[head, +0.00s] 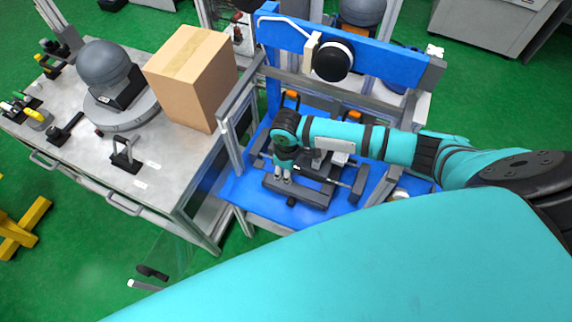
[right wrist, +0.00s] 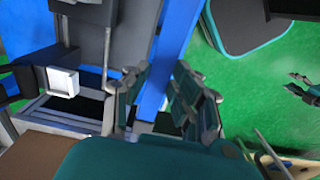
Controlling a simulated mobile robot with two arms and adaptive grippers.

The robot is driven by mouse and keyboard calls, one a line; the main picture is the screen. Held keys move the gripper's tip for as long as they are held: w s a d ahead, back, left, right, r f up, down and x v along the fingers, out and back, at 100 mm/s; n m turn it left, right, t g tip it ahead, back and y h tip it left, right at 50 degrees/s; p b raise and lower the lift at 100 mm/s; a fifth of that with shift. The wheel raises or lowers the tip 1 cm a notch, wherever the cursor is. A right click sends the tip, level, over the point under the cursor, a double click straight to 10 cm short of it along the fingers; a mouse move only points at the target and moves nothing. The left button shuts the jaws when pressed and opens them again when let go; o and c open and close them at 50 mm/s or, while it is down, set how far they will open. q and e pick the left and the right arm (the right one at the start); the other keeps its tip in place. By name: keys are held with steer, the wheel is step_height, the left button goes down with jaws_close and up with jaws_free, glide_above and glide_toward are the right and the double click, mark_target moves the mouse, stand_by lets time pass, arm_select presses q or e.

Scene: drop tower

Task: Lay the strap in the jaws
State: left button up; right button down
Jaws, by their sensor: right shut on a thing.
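My right gripper (head: 284,178) points down onto the front dark grey bar of the jaws (head: 318,198), on the blue table. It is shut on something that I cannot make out. Its fingers also show in the right wrist view (right wrist: 165,98), with a blue strip behind the space between them. I cannot pick out the strap in either view. What looks like my left gripper (right wrist: 303,85) is at the right edge of the right wrist view, over the floor, with its fingers apart. It seems to show in the head view too (head: 150,277), left of my teal body.
The blue tower frame (head: 300,35) carries a black, white-rimmed round part (head: 333,61) behind my right arm. A grey workbench (head: 75,152) on the left bears a cardboard box (head: 193,78) and a grey dome (head: 103,62). A yellow stand (head: 22,232) is on the open green floor.

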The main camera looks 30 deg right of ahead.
arm_select(q)
steer(key=w+d+f+b, duration=0.1)
steer(key=w+d, duration=0.2)
steer(key=w, duration=0.1)
step_height(320, 180, down, 14)
steer(key=s+a+b, duration=0.1)
steer(key=b, duration=1.3)
steer(key=shift+s+a, duration=0.3)
steer(key=shift+s, duration=0.1)
arm_select(e)
steer(key=w+d+f, duration=0.4)
steer(key=w+d, duration=0.6)
steer(key=d, duration=0.1)
steer(key=shift+w+d+f, duration=0.15)
steer(key=shift+d+f, duration=0.15)
steer(key=shift+d, duration=0.1)
arm_select(q)
steer(key=shift+f, duration=0.1)
